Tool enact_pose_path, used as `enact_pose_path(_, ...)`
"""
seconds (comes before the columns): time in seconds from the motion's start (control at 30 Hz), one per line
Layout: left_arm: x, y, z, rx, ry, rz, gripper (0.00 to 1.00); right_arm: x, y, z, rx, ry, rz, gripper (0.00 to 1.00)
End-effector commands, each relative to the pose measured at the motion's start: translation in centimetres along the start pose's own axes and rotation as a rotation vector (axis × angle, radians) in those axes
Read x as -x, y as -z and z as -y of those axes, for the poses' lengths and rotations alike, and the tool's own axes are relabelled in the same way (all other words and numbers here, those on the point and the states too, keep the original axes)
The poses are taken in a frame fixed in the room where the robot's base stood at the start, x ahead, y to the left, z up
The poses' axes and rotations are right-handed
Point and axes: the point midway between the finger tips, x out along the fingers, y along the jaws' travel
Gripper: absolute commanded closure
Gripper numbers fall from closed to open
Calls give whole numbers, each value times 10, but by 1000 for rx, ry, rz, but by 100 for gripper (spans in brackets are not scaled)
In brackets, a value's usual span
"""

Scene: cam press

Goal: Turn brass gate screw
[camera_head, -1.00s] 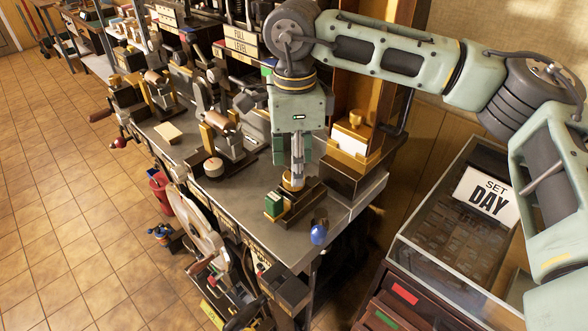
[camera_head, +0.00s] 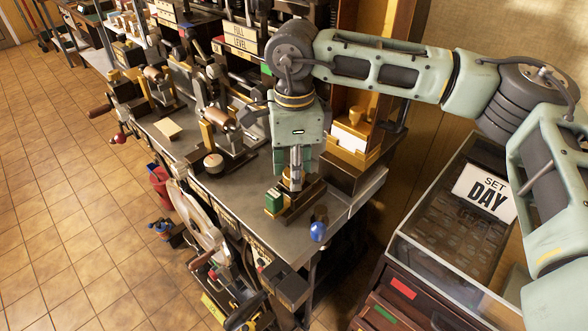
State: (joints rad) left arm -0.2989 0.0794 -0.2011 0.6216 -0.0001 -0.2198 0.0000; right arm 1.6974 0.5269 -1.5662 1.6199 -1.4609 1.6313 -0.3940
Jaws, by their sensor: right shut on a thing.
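The brass gate screw (camera_head: 293,186) stands upright in a small dark fixture with brass trim (camera_head: 306,201) on the grey bench, and only a little brass shows at the fingertips. My right gripper (camera_head: 296,178) points straight down and is shut on it from above. The fingers and the green gripper body hide most of the screw, so its turn angle cannot be read. A green block (camera_head: 274,200) sits on the fixture beside the fingers. My left gripper is not in view.
A brass-topped box (camera_head: 352,138) stands close behind my right gripper. A blue knob (camera_head: 317,231) is at the bench's front. Levers and a wooden roller (camera_head: 221,117) stand to the left. A glass-topped case with a SET DAY sign (camera_head: 487,191) is at right.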

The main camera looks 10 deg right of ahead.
Motion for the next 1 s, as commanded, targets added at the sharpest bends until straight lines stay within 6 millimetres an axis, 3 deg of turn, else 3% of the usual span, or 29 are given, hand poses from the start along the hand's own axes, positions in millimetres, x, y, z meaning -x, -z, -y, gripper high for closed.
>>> enact_pose_path(0.37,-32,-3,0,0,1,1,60,-6,-3,-3,-211,-8,-2,99)
enact_pose_path(0.73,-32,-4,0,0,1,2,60,-2,-3,-4,-257,-12,-4,99)
enact_pose_path(0.77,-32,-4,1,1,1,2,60,-2,-3,-4,-257,-12,-4,71)
enact_pose_path(0.9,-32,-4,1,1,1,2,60,-2,-3,-3,-257,-10,-4,60)
enact_pose_path(1.0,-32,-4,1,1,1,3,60,-2,-3,-2,-258,-8,-3,60)
